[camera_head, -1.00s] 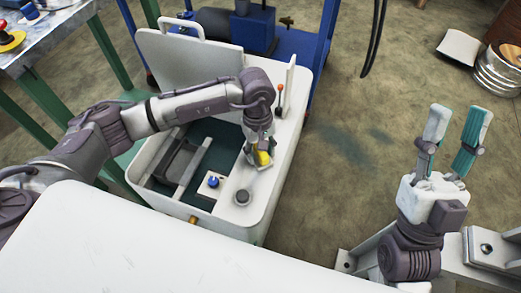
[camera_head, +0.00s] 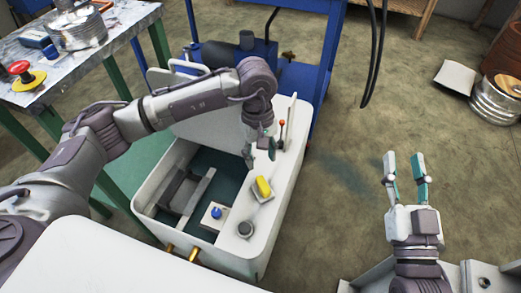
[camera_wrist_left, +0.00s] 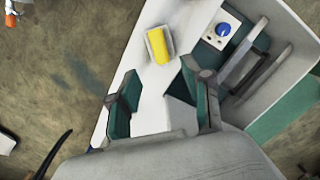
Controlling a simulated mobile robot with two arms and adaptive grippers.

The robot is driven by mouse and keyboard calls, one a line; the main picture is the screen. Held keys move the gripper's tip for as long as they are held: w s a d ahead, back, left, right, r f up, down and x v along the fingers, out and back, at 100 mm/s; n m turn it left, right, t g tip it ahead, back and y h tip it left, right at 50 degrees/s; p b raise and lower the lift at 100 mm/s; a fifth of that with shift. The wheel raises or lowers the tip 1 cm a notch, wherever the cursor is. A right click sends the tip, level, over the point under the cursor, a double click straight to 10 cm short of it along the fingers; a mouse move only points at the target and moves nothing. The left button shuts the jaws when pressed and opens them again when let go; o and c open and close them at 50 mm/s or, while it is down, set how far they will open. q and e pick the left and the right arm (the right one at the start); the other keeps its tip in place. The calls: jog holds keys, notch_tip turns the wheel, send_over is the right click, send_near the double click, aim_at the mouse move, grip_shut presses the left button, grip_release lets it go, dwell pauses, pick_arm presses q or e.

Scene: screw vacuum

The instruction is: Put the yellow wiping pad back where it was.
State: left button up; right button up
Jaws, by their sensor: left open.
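The yellow wiping pad (camera_head: 263,187) lies on a small pale plate on the white top strip of the machine (camera_head: 258,222). In the left wrist view the pad (camera_wrist_left: 158,45) sits beyond my fingertips, with clear space between. My left gripper (camera_head: 261,160) is open and empty, above the strip just behind the pad; its fingers also show in the left wrist view (camera_wrist_left: 162,98). My right gripper (camera_head: 405,168) is open and empty, raised over the floor at the right.
A round dark cap (camera_head: 245,228) is in front of the pad. A blue knob (camera_head: 217,212) stands on a white block in the open bin. A red-tipped lever (camera_head: 282,125) rises behind.

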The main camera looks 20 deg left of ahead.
pick_arm(q)
jog(key=s+d+r+n+g+h, duration=0.25)
jog(key=s+d+h, duration=0.3)
jog(key=d, duration=0.35)
jog(key=s+d+r+n+g+h, duration=0.1)
jog(key=s+d+r+g+h, duration=0.2)
jog(key=s+d, duration=0.5)
jog(key=s+d+r+n+h, duration=0.1)
jog(key=d+r+n+h, duration=0.15)
jog(key=r+h, duration=0.3)
jog(key=s+d+r+n+h, duration=0.1)
jog(key=d+r+n+h, duration=0.1)
jog(key=r+n+h, duration=0.35)
jog(key=w+a+r+n+t, duration=0.4)
jog(key=a+n+t, duration=0.1)
jog(key=n+t, duration=0.75)
jog(key=w+a+r+n+t, duration=0.45)
jog(key=n+t, duration=0.65)
jog(key=n, duration=0.3)
jog(key=w+a+f+n+t+y, duration=0.2)
jog(key=a+f+n+y, duration=0.9)
jog(key=n, duration=1.1)
jog(key=y, duration=0.4)
jog(key=shift+w+a+n+t, duration=0.2)
jog(key=shift+n+t, duration=0.1)
jog(key=shift+t, duration=0.1)
